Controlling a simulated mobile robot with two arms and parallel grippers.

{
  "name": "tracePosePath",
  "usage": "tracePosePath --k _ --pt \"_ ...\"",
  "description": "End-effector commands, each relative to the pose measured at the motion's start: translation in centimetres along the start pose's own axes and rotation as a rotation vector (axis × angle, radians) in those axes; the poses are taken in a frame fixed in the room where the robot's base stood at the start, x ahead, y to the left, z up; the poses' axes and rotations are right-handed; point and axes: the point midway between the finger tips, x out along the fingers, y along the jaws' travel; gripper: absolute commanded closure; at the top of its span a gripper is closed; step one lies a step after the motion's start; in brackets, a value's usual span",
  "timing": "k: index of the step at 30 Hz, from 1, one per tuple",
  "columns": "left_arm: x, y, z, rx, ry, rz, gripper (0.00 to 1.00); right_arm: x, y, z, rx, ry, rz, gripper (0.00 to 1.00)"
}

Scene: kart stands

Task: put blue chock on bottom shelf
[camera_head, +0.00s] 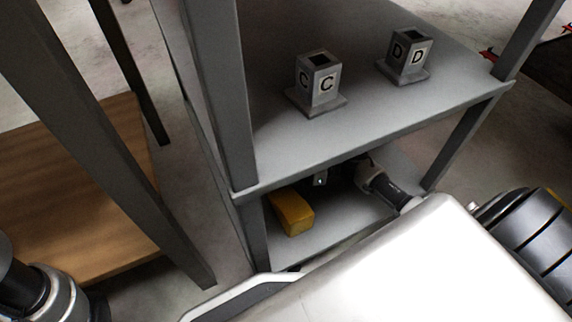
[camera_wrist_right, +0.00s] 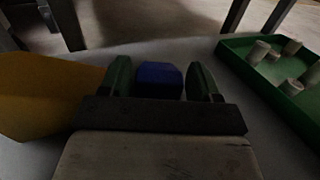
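The blue chock (camera_wrist_right: 159,79) sits between the two fingers of my right gripper (camera_wrist_right: 160,82) in the right wrist view, with the fingers close against its sides. I cannot tell whether its underside touches the bottom shelf. In the head view my right arm reaches in over the bottom shelf (camera_head: 342,222), and the gripper (camera_head: 320,178) is mostly hidden in shadow under the upper shelf. The blue chock cannot be made out there. My left gripper is out of view; only part of my left arm shows at the lower left.
A yellow block (camera_head: 292,213) lies on the bottom shelf and shows close on the left in the wrist view (camera_wrist_right: 40,95). A green tray (camera_wrist_right: 242,62) with several cylinders stands right. The upper shelf (camera_head: 400,115) holds C (camera_head: 319,82) and D (camera_head: 408,57) holders. Grey posts (camera_head: 222,95) flank the opening.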

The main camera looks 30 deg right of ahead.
Motion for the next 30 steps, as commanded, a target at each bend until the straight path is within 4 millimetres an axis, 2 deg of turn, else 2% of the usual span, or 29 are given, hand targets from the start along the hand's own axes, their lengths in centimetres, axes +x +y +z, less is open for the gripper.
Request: tracePosePath --k 3,13,17,27,30 --pt "0.0 0.0 0.0 0.0 0.0 0.0 0.57 0.0 0.0 0.1 0.0 0.0 0.0 0.24" --pt "0.7 -0.1 0.2 0.001 0.0 0.0 0.57 0.0 0.0 0.7 0.0 0.0 0.0 0.24" --pt "1.4 -0.3 0.5 0.001 0.0 0.0 0.57 -2.0 0.0 0.6 0.003 0.005 -0.002 0.24" --pt "3.6 -0.8 1.2 0.001 0.0 0.0 0.57 -9.3 0.0 0.6 0.003 0.003 -0.003 0.24" --pt "3.8 -0.8 1.3 0.001 0.0 0.0 0.57 -10.7 0.0 0.5 0.002 0.002 -0.001 0.24"
